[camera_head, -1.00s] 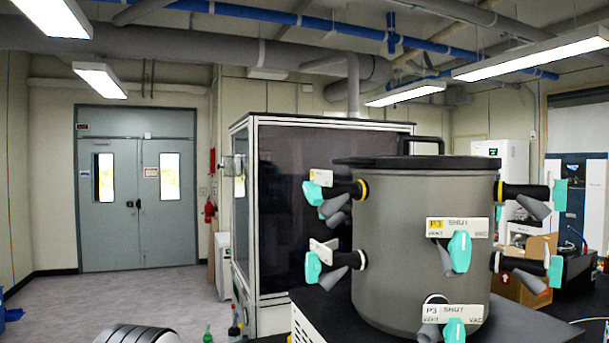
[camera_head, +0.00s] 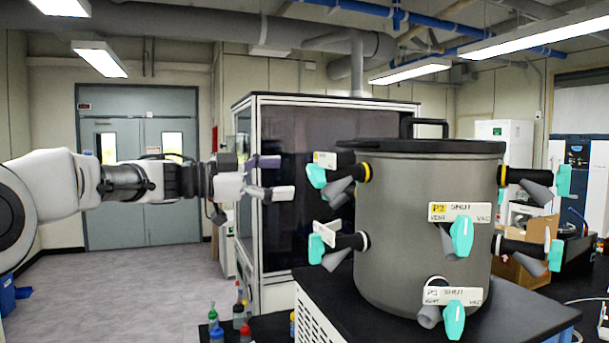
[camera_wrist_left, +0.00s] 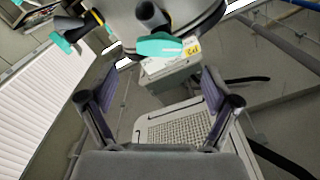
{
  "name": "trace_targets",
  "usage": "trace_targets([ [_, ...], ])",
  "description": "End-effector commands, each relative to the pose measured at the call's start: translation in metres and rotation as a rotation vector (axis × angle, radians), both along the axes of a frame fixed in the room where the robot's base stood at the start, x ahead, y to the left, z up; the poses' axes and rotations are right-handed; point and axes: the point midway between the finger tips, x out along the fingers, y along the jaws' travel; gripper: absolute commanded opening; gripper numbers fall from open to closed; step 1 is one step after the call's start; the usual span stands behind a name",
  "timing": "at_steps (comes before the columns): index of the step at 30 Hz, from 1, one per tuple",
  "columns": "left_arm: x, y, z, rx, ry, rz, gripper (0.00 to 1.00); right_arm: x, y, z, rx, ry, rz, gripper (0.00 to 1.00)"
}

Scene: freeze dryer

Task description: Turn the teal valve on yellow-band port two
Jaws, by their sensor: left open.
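The grey drum (camera_head: 425,245) carries several ports with teal valve handles. The upper front handle (camera_head: 461,236) hangs down below a white plate (camera_head: 459,212) with a yellow patch; it seems to read P2 SHUT, with VENT left and VAC right. The upper left port has a yellow band (camera_head: 366,172) and a teal handle (camera_head: 317,175). My left gripper (camera_head: 277,177) is open and empty, left of the drum and apart from the handles. In the left wrist view, a teal handle (camera_wrist_left: 160,47) and a yellow-marked plate (camera_wrist_left: 190,47) lie beyond the open fingers (camera_wrist_left: 158,90). My right gripper is not in view.
The drum stands on a black-topped bench (camera_head: 345,310). Lower ports with teal handles (camera_head: 454,320) stick out below. A glass-fronted cabinet (camera_head: 330,125) stands behind. Several small bottles (camera_head: 238,315) stand low, left of the bench. Floor (camera_head: 130,285) at left is open.

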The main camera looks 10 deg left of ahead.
Motion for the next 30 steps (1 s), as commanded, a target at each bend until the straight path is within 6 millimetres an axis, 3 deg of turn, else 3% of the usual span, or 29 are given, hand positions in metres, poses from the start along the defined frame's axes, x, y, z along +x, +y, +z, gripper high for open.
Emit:
trace_targets([
  [6, 0.023, -0.035, 0.003, 0.002, 0.003, -0.002, 0.89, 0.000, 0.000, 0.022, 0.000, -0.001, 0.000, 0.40],
  [16, 0.030, -0.044, -0.001, -0.001, 0.002, 0.000, 0.89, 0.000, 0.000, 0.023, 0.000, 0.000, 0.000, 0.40],
  [17, 0.030, -0.044, -0.001, -0.001, 0.002, 0.000, 0.85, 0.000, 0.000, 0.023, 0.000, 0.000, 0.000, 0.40],
  [21, 0.030, -0.044, -0.001, -0.001, 0.002, 0.000, 0.35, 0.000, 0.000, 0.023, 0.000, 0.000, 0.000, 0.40],
  [22, 0.030, -0.044, -0.001, -0.001, 0.002, 0.000, 0.28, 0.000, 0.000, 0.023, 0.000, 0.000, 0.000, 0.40],
  [30, 0.030, -0.044, 0.000, 0.002, -0.004, 0.001, 0.29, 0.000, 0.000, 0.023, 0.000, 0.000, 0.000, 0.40],
])
